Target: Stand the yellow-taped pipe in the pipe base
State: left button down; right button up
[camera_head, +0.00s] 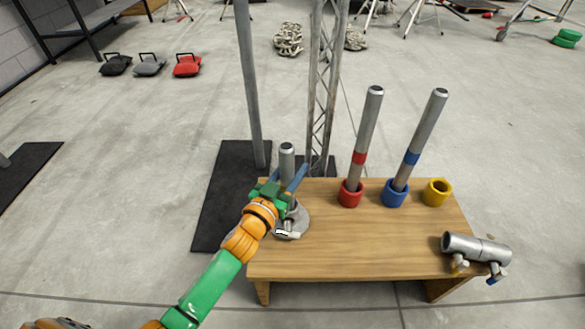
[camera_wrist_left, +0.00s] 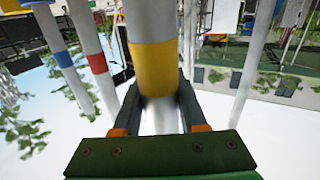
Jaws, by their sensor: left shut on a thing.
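My left gripper (camera_head: 284,190) is shut on the yellow-taped pipe, a grey metal pipe (camera_head: 287,160) that stands about upright at the left end of the table. Its yellow tape (camera_wrist_left: 154,68) shows in the left wrist view, just beyond the fingers; in the head view my gripper hides the tape. The round grey pipe base (camera_head: 297,222) sits on the table directly below the gripper. My gripper and arm cover the pipe's lower end, so I cannot tell whether it is inside the base. My right gripper is not in view.
The wooden table (camera_head: 345,245) also bears a red-taped pipe (camera_head: 367,130) in a red cup, a blue-taped pipe (camera_head: 423,135) in a blue cup, and an empty yellow cup (camera_head: 437,193). A pipe clamp (camera_head: 476,248) lies at the right. A pole and truss stand behind.

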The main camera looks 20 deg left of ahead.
pick_arm(q)
jog(key=shift+f, duration=0.1)
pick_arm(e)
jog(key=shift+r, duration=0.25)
pick_arm(q)
jog(key=shift+f, duration=0.25)
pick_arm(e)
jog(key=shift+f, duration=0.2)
pick_arm(q)
jog(key=shift+c, duration=1.9)
grip_release()
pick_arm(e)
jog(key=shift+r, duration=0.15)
